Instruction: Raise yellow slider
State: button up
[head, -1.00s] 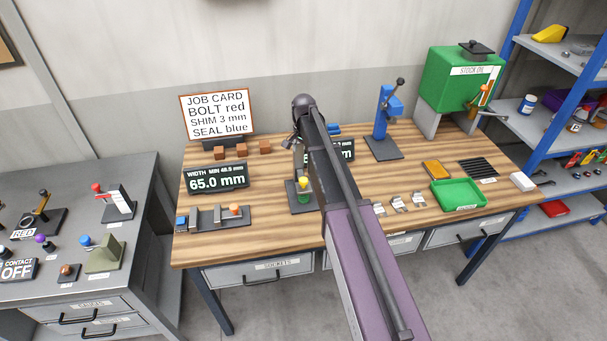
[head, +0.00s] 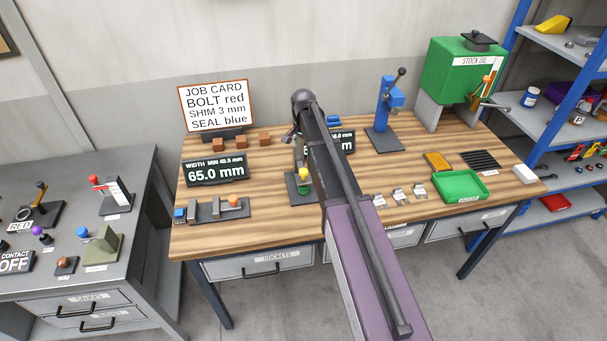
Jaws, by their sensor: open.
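The yellow slider (head: 304,173) is a small yellow knob on an upright gauge with a dark base, near the middle of the wooden workbench (head: 260,238). A green part sits just below the yellow knob. My arm crosses in front of the gauge's right side and hides part of it and of the display behind. My gripper (head: 289,136) shows only as a small grey piece at the arm's far end, above and slightly left of the yellow slider. It appears apart from the slider and empty. Its fingertips are too small to make out clearly.
A display reading 65.0 mm (head: 216,170) and a fixture with an orange knob (head: 233,201) stand left of the gauge. A blue press (head: 386,112), green tray (head: 459,186) and green oil tank (head: 461,75) are to the right. The bench front is clear.

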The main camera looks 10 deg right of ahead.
aim_at(303, 171)
jog(key=shift+f+b, duration=5.35)
jog(key=shift+f, duration=0.3)
grip_shut()
